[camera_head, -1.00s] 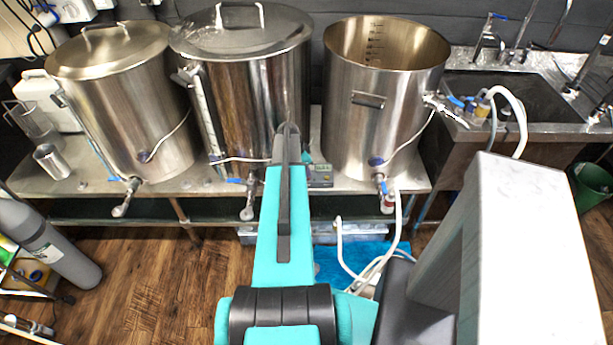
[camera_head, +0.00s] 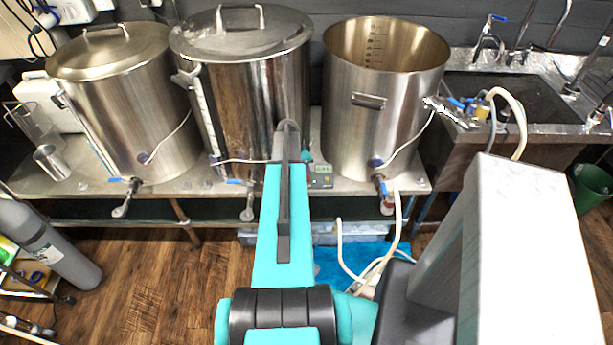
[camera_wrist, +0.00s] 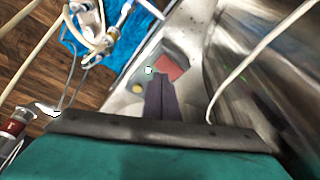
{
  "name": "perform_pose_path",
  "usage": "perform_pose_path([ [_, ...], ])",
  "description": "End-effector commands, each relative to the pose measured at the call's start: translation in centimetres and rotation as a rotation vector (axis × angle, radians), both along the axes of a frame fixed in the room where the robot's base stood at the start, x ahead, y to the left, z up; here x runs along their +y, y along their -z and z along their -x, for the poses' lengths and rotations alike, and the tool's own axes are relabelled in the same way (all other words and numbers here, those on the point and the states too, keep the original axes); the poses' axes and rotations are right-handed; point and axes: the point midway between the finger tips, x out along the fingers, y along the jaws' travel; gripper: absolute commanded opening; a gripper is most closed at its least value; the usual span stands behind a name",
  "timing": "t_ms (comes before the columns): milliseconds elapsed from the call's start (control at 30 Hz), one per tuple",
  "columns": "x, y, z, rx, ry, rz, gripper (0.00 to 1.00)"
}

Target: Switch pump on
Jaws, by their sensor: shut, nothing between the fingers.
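A small grey control box (camera_head: 320,176) with a lit display sits on the steel bench between the middle and right kettles. In the wrist view the control box (camera_wrist: 153,72) shows a reddish panel, a small white knob or button (camera_wrist: 148,70) and a yellow button (camera_wrist: 138,88). My gripper (camera_wrist: 160,80) is shut and empty, its dark fingertips over or close to the box's near part. Whether they touch it I cannot tell. In the head view my arm hides most of the gripper. No pump body can be made out clearly; hoses (camera_head: 376,270) run below the bench.
Three steel kettles stand on the bench: left (camera_head: 125,100), middle (camera_head: 245,85) and right, open (camera_head: 380,110). Their taps stick out over the front edge. A pale hose (camera_wrist: 255,60) passes right of my fingers. A sink (camera_head: 510,98) is at right.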

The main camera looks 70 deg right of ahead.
Motion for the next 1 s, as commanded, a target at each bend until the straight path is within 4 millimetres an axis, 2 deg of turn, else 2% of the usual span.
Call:
perform_pose_path([
  [500, 0.0, -3.3, 0.0, 0.000, 0.000, 0.000, 0.00],
  [1000, 0.0, -3.4, 0.0, -0.001, -0.001, 0.000, 0.00],
])
